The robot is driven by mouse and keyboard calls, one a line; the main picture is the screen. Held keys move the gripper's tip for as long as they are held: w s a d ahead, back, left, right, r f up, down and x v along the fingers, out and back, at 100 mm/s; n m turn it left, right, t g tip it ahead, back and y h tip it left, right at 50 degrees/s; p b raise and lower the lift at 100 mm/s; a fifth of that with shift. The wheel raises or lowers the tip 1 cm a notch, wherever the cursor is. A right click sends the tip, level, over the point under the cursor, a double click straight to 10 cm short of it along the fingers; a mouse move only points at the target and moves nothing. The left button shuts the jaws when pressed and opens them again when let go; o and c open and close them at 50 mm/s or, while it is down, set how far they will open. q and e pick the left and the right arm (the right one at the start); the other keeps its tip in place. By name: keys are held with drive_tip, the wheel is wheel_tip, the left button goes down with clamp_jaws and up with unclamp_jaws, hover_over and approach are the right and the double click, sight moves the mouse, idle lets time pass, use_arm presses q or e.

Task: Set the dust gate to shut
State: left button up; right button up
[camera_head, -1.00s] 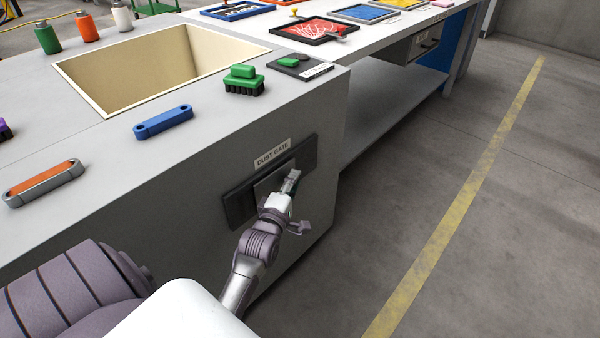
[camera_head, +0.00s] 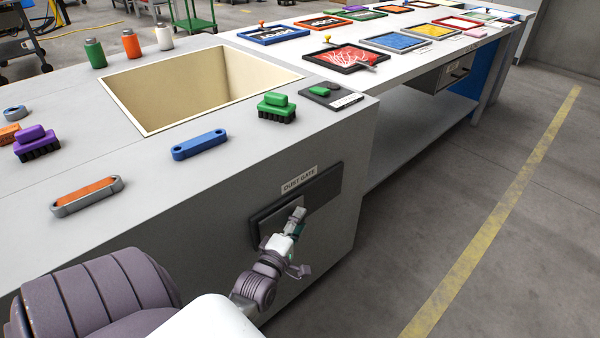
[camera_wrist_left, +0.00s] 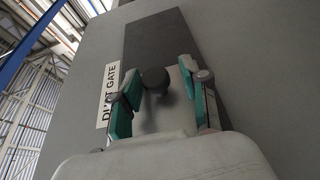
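The dust gate's dark backing plate (camera_head: 325,188) is on the bench's front face, under a white DUST GATE label (camera_head: 299,180). A lighter grey gate panel (camera_head: 314,203) lies over part of it, partly hidden by my left gripper (camera_head: 293,228). In the left wrist view the dark plate (camera_wrist_left: 158,38) runs upward, and a round dark knob (camera_wrist_left: 155,79) stands out from the panel. My left gripper's fingers are open on either side of the knob, with a visible gap. My right gripper is not in view.
The bench top holds an open bin (camera_head: 205,85), a green brush (camera_head: 276,107), a blue handle (camera_head: 200,145) and an orange-grey handle (camera_head: 87,196). Several framed screens lie on the table behind. The floor (camera_head: 450,210) to the right is clear.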

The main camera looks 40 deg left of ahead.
use_arm(q)
drive_tip(key=shift+r, duration=0.15)
drive_tip(key=v, duration=1.2)
drive_tip(key=shift+w, duration=0.1)
idle(0.3)
